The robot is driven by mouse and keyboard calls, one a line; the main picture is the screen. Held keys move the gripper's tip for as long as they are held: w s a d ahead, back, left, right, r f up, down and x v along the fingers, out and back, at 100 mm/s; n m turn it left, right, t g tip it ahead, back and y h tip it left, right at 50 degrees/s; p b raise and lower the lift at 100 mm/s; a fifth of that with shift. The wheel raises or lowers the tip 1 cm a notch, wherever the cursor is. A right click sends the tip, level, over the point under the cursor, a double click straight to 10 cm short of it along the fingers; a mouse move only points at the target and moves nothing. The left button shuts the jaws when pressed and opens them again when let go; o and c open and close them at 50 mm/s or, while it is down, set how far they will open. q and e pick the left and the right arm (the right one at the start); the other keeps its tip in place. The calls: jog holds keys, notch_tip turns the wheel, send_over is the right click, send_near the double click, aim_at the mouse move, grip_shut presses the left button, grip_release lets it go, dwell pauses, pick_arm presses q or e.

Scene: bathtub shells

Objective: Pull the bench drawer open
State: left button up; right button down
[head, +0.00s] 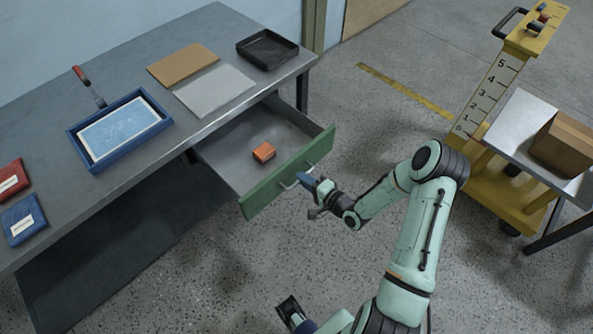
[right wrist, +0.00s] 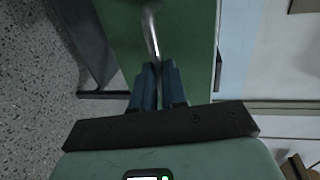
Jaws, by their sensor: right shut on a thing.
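The bench drawer (head: 225,165) is pulled well out from under the grey bench top. It has a green front (head: 260,192) and a grey inside with a small orange block (head: 264,152) in it. My right gripper (head: 304,180) is at the drawer front, shut on the metal drawer handle (head: 291,184). In the right wrist view the blue fingers (right wrist: 157,72) close around the curved handle (right wrist: 152,35), with the green front (right wrist: 190,40) behind. Part of the handle is hidden by the fingers. My left gripper (head: 290,310) is low in the head view; its jaw opening is unclear.
The bench (head: 215,20) carries a blue tray (head: 85,152), a black tray (head: 267,38), flat sheets, a red-handled tool (head: 82,75) and red and blue packets. A yellow cart (head: 487,95) and a small table (head: 520,112) with a box stand right. Open floor lies between.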

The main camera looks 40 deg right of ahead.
jog(key=shift+s, duration=0.45)
jog(key=c, duration=1.2)
grip_release()
jog(key=shift+o, duration=0.2)
jog(key=v, duration=1.3)
jog(key=shift+s+p, duration=0.2)
jog(key=shift+p, duration=0.2)
jog(key=shift+d, duration=0.15)
